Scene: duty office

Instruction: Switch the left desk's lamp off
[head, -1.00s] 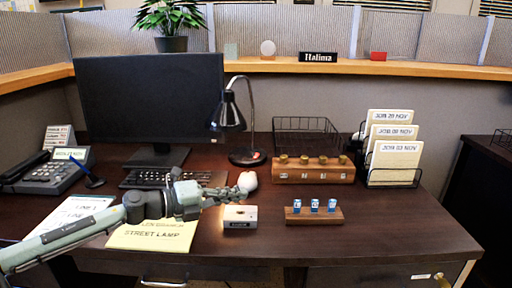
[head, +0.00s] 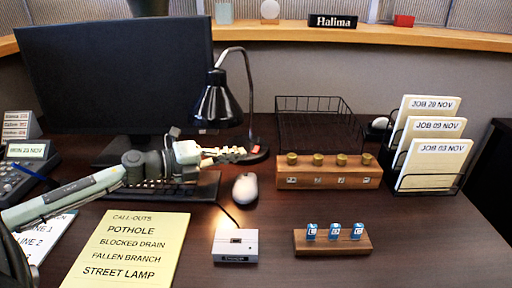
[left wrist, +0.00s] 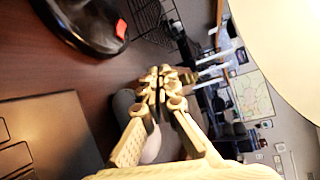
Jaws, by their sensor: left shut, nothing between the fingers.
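The black desk lamp (head: 217,105) stands behind the mouse, its shade hanging from a curved neck. Its underside looks bright, and a pale glowing surface (left wrist: 290,40) fills the upper right of the left wrist view. The lamp's round base (head: 260,154) is partly behind my gripper. In the left wrist view the base (left wrist: 82,22) carries a red switch (left wrist: 121,28). My left gripper (head: 240,152) is shut and empty, below the shade and just in front of the base. The fingertips (left wrist: 163,78) appear apart from the switch. My right gripper is out of view.
A monitor (head: 120,80) and keyboard (head: 175,190) lie left of the lamp. A white mouse (head: 245,188) and small white box (head: 235,246) are in front. A wooden knob block (head: 330,178), wire basket (head: 315,105) and file rack (head: 428,190) stand right.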

